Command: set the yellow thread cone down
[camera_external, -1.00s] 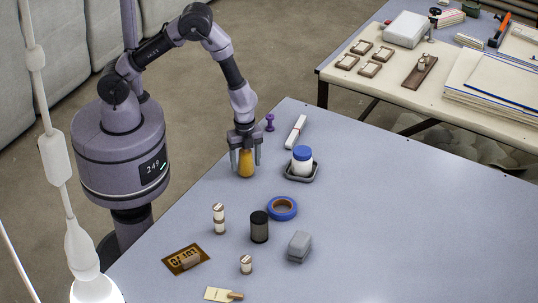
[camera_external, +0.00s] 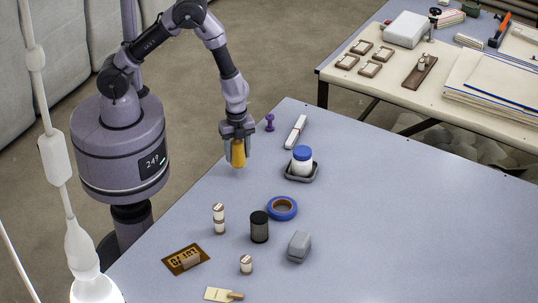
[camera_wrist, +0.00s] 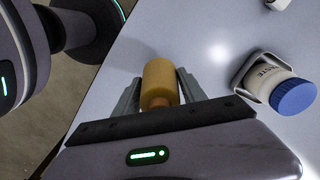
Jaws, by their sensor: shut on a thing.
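The yellow thread cone (camera_external: 238,153) is between the fingers of my gripper (camera_external: 237,150), near the left edge of the blue-grey table (camera_external: 400,220). My gripper is shut on it and points down. The cone looks upright and appears raised a little above the table top. In the wrist view the yellow cone (camera_wrist: 160,82) sits between the two grey fingers of my gripper (camera_wrist: 158,90), its far end clear of them. Its lower part is partly hidden by the gripper body.
A white jar with a blue lid (camera_external: 302,160) stands in a grey tray to the right. A purple spool (camera_external: 270,122) and a white box (camera_external: 296,131) lie behind. Blue tape (camera_external: 282,208) and a dark canister (camera_external: 259,226) are in front. The table's right side is clear.

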